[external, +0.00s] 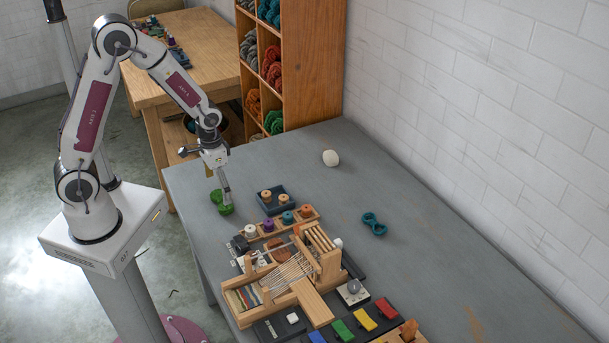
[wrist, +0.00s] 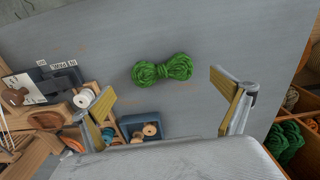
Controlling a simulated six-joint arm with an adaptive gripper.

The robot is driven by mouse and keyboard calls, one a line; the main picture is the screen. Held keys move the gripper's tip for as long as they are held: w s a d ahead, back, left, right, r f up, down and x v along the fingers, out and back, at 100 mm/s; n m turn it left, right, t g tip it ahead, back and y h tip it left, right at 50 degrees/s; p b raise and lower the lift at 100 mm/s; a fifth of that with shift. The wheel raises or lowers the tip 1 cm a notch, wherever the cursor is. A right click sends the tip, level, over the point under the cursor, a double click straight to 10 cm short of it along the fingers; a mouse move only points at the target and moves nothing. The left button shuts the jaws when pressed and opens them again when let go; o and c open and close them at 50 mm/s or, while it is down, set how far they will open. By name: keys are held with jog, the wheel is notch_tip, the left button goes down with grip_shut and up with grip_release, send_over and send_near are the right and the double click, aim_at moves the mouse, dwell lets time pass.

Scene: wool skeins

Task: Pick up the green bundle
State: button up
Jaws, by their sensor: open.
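The green bundle (external: 222,202) is a twisted wool skein lying on the grey table near its left edge. In the wrist view the green bundle (wrist: 162,70) lies whole and flat, pinched at its middle, ahead of the fingertips. My gripper (external: 224,193) is at the bundle in the external view and hides part of it. In the wrist view my gripper (wrist: 163,90) is open, its two yellow-padded fingers wide apart with nothing between their pads. I cannot tell the exact height of the fingers above the table.
A dark tray with wooden spools (external: 273,199) stands just right of the bundle. A wooden loom (external: 290,270) and a row of thread spools are nearer the front. A teal skein (external: 374,224) and a white ball (external: 330,158) lie farther right. A wool shelf (external: 300,75) stands behind.

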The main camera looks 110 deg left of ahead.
aim_at(221, 198)
jog(key=shift+a+f, duration=0.15)
jog(key=shift+f, duration=1.1)
jog(key=shift+a+f, duration=0.1)
jog(key=shift+f, duration=1.1)
jog(key=c, duration=0.9)
